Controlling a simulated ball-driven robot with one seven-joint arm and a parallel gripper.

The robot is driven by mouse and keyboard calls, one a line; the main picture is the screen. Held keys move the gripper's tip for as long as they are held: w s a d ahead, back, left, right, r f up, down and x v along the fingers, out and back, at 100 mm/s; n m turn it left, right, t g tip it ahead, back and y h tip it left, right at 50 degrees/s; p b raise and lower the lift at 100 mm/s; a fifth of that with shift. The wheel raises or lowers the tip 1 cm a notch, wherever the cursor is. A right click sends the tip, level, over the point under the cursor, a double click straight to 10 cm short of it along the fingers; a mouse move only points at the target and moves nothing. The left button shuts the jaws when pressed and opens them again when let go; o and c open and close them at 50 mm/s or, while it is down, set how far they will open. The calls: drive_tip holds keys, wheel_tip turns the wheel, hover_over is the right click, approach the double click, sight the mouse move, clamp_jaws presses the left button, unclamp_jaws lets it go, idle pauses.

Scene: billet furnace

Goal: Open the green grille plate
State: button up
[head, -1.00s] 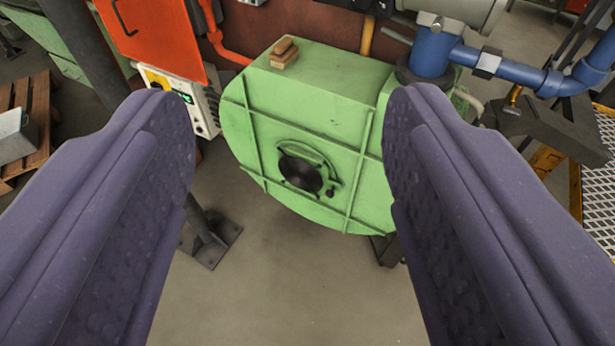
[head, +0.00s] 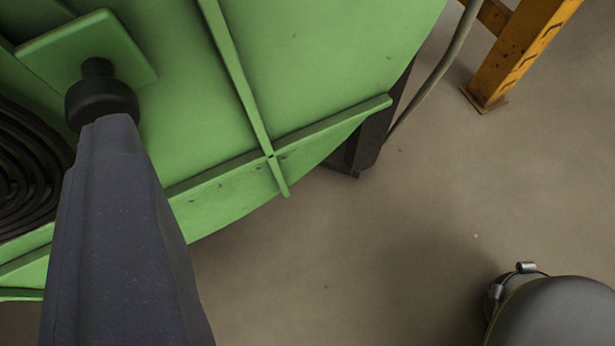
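The green grille plate shows at the left edge, with its dark concentric rings (head: 25,172) cut off by the frame. A square green tab (head: 88,48) beside the rings carries a short black stem and a round black knob (head: 101,101). My gripper (head: 108,128) is at the knob, with its purple-grey tip overlapping the knob's lower part. It appears as one narrow edge-on shape, so I cannot see the gap between the fingers or whether they grip the knob. The gripper covers part of the plate's lower edge.
The green housing (head: 330,60) with raised ribs fills the upper left. A dark support leg (head: 368,140) and a grey cable (head: 430,80) stand at its right. A yellow post (head: 515,55) is at upper right. The floor between is clear.

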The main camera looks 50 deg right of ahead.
drive_tip(key=f+b+x, duration=0.1)
drive_tip(key=b+x, duration=0.2)
drive_tip(key=x, duration=0.4)
drive_tip(key=shift+s+d, duration=0.2)
drive_tip(key=shift+d, duration=0.25)
drive_tip(key=shift+c, duration=0.4)
clamp_jaws()
